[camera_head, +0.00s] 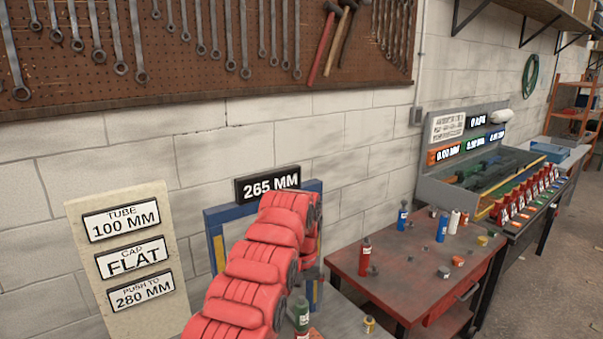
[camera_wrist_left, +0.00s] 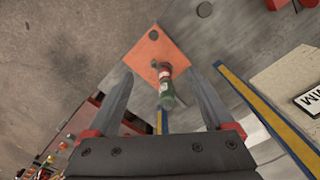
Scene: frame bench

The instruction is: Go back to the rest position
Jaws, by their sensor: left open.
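My left arm, in red covers, rises from the bottom of the head view in front of the blue frame (camera_head: 215,218) under the 265 MM sign (camera_head: 268,184). Its gripper is mostly hidden there behind the arm. In the left wrist view the left gripper (camera_wrist_left: 173,70) is open, its two fingers spread apart. A green tube with a red end (camera_wrist_left: 168,97) shows between the fingers, over an orange plate (camera_wrist_left: 146,45); I cannot tell how far below the fingertips it is. A green tube (camera_head: 301,316) also shows below the arm in the head view. My right gripper is not in view.
A board (camera_head: 122,260) reads tube 100 MM, cap flat, push to 280 MM. A red table (camera_head: 400,285) at right holds several small red, blue and white tubes and caps. Beyond it stands a bench (camera_head: 500,185) with a row of red items. A pegboard (camera_head: 190,70) of tools hangs on the wall.

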